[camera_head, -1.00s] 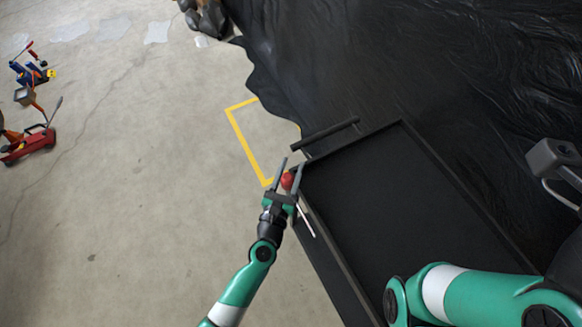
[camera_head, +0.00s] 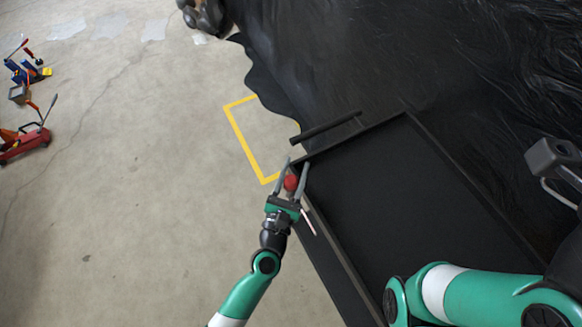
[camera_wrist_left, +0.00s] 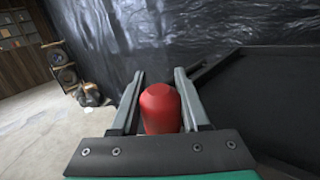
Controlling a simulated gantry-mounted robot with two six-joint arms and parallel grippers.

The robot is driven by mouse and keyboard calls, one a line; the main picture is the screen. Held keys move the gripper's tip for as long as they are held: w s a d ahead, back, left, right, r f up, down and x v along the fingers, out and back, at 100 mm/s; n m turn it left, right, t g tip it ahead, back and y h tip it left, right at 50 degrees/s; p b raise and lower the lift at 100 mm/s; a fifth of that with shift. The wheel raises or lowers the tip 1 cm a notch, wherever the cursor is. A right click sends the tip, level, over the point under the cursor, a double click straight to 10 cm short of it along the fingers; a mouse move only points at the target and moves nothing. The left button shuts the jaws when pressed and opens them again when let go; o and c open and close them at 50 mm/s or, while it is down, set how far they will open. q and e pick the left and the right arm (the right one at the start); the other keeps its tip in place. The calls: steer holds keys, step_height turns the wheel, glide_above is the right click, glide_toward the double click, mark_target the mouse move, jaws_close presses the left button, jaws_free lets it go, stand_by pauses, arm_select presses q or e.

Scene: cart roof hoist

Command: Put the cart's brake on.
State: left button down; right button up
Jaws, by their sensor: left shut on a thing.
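The cart (camera_head: 420,200) is a black flat tray with a raised rim and a dark push bar (camera_head: 326,127) at its far end. A red knob (camera_head: 291,183) is beside the cart's left rim, near the far left corner. A pale thin rod (camera_head: 308,222) shows just below it along the cart's side. My left gripper (camera_head: 297,164) is shut on the red knob, with a finger on each side. In the left wrist view the knob (camera_wrist_left: 160,108) sits between the fingers. How the knob joins the cart is hidden. My right gripper is out of view; only its arm shows.
A yellow floor outline (camera_head: 243,140) lies beyond the cart's far left corner. Black sheeting (camera_head: 440,60) covers the back right. A grey block with a bent bar (camera_head: 553,158) is at the right. Red and blue equipment (camera_head: 28,140) stands far left. The floor between is clear.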

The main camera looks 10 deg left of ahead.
arm_select(q)
steer(key=s+d+m+b, duration=0.1)
steer(key=b, duration=0.1)
steer(key=s+d+f+m+t+h+b, duration=0.1)
steer(key=b, duration=0.2)
steer(key=s+d+m+t+b, duration=0.1)
steer(key=s+b, duration=0.1)
steer(key=b, duration=0.1)
steer(key=shift+s+f+h, duration=0.1)
steer(key=shift+f+h, duration=0.1)
steer(key=shift+h, duration=0.1)
steer(key=shift+r, duration=0.15)
steer(key=shift+c, duration=1.9)
jaws_free()
steer(key=v, duration=1.1)
steer(key=shift+s+f, duration=0.2)
steer(key=shift+s, duration=0.05)
